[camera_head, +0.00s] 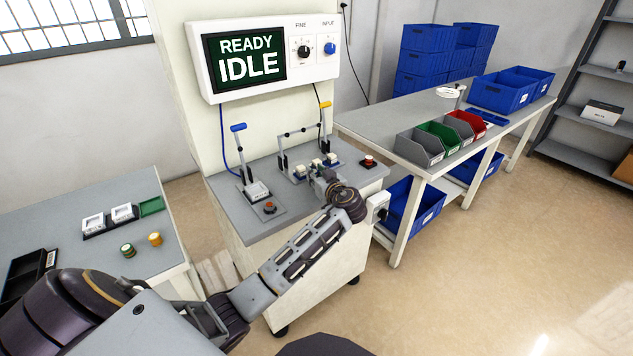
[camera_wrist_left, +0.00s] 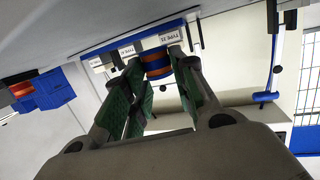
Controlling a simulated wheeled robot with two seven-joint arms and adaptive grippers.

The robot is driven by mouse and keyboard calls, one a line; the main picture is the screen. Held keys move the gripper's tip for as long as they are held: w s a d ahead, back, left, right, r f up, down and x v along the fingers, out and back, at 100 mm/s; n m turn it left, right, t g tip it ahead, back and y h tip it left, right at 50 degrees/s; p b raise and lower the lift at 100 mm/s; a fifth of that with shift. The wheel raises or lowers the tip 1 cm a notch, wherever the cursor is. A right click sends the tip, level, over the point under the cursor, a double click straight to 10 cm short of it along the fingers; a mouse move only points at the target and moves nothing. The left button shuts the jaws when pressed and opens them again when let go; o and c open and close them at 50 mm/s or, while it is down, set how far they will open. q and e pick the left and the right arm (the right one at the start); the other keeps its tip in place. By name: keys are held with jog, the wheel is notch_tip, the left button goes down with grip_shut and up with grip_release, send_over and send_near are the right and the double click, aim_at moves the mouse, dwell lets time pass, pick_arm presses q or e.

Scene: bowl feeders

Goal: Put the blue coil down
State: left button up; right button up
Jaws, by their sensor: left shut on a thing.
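The blue coil (camera_wrist_left: 157,65), copper-orange with blue ends, sits between my left fingertips in the left wrist view. My left gripper (camera_wrist_left: 156,75), with green finger pads, is shut on it. In the head view my left gripper (camera_head: 317,180) is over the grey-topped feeder bench (camera_head: 230,186), close to a row of white labelled blocks (camera_head: 299,171). The coil is hidden there behind my wrist. In the left wrist view the white blocks (camera_wrist_left: 127,52) are close beside the coil; I cannot tell whether it touches them or its support. My right gripper is out of view.
Levers with blue (camera_head: 238,127) and yellow (camera_head: 325,104) handles rise from the bench. Red buttons (camera_head: 269,207) stand nearby. A screen (camera_head: 246,65) reads READY IDLE. The left table (camera_head: 60,240) holds green (camera_head: 127,250) and yellow (camera_head: 155,239) coils. Bins (camera_head: 420,145) line the right table.

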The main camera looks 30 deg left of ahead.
pick_arm(q)
notch_tip(320, 180, down, 2)
jog(key=shift+f, duration=0.35)
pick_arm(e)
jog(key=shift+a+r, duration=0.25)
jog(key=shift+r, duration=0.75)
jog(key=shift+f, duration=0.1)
pick_arm(q)
jog(key=shift+f, duration=0.1)
jog(key=shift+b, duration=0.3)
jog(key=o, duration=1)
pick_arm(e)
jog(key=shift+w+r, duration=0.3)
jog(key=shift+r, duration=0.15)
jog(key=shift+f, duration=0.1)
